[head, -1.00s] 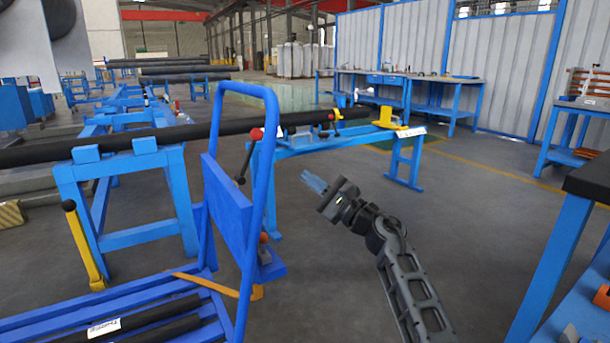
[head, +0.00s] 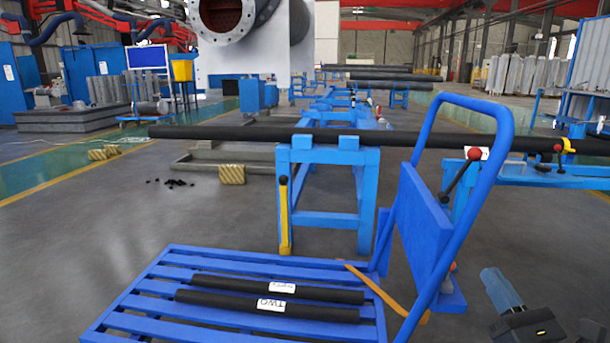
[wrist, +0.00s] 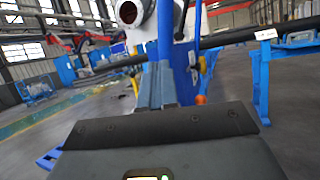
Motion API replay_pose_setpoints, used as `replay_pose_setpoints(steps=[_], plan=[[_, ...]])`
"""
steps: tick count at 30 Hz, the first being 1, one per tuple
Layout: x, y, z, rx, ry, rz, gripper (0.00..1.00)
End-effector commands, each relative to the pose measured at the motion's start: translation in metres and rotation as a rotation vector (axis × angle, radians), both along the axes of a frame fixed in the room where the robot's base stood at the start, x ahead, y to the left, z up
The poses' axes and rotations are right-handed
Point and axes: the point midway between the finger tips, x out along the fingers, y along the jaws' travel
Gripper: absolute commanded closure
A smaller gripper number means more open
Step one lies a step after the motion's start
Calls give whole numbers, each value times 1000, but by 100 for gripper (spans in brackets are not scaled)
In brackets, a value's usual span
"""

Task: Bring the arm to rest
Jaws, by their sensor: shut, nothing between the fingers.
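My gripper (head: 499,288) is at the lower right of the head view, beyond the cart's handle, with its blue fingers together and nothing held. In the wrist view the shut fingers (wrist: 157,84) point ahead toward a blue upright. The blue cart (head: 130,322) stands in front of me. Two black bars with white labels, one reading TWO (head: 240,303) and another behind it (head: 235,286), lie on its slats. The rest of my arm is mostly cut off at the right edge.
A long black pipe (head: 230,133) lies across blue stands (head: 325,185) behind the cart. A flanged shell (head: 232,12) is at the top. A blue bench (head: 585,174) stands at right. Small dark pieces (head: 178,183) lie on the open floor at left.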

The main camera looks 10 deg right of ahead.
Motion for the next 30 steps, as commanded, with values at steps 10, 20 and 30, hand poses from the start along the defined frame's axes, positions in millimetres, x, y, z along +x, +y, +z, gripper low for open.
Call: replay_pose_setpoints(steps=[10,20,30], plan=[[-116,99,-54,918,61,265,100],[-236,150,-74,1776,137,394,100],[-342,168,-67,2579,153,336,100]])
